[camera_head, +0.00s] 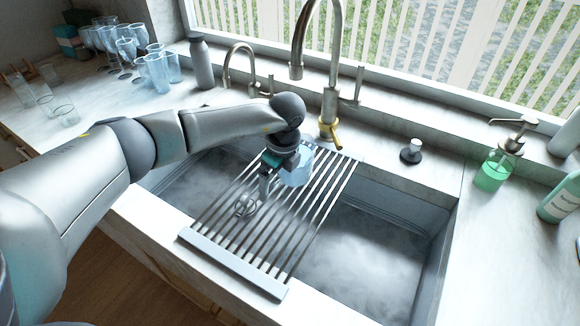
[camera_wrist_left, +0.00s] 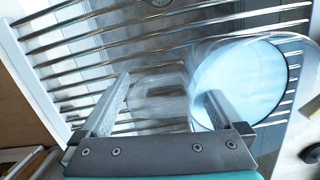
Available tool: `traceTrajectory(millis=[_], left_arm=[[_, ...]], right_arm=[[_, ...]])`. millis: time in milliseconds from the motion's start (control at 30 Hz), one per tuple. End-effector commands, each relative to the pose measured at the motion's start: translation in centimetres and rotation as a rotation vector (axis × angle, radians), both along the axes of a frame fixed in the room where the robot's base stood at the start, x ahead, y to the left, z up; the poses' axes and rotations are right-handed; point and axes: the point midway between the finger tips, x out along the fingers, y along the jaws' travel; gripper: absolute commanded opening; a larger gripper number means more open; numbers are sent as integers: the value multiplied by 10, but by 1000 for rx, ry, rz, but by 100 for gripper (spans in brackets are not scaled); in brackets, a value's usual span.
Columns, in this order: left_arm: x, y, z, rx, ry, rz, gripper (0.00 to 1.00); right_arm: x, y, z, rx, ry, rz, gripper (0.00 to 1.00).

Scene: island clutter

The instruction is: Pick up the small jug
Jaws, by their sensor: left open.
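The small jug (camera_head: 298,172) is pale blue and see-through and stands on the drying rack over the sink. In the head view my left gripper (camera_head: 267,184) partly covers its left side. In the left wrist view the jug's round blue body (camera_wrist_left: 245,84) is at the right, beside and partly behind the right finger. A clear, curved glass part, which looks like its handle, shows between the fingers. My left gripper (camera_wrist_left: 166,92) is open and points down at the rack; I cannot tell whether a finger touches the jug. My right gripper is not in view.
The slatted drying rack (camera_head: 235,264) spans the middle of the sink. A tall tap (camera_head: 330,97) and a smaller tap (camera_head: 240,50) rise behind it. A grey bottle (camera_head: 202,63) and several glasses stand back left. A green soap dispenser (camera_head: 493,171) stands right.

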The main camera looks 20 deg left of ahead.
Motion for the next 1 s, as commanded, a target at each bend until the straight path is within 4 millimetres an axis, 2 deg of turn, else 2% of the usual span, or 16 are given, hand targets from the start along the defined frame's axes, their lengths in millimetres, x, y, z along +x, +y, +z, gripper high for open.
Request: traceTrajectory(millis=[167,1000], left_arm=[[0,0,0,0,-1,0,98],[0,0,1,1,0,1,3]], right_arm=[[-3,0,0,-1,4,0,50],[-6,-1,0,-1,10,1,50]])
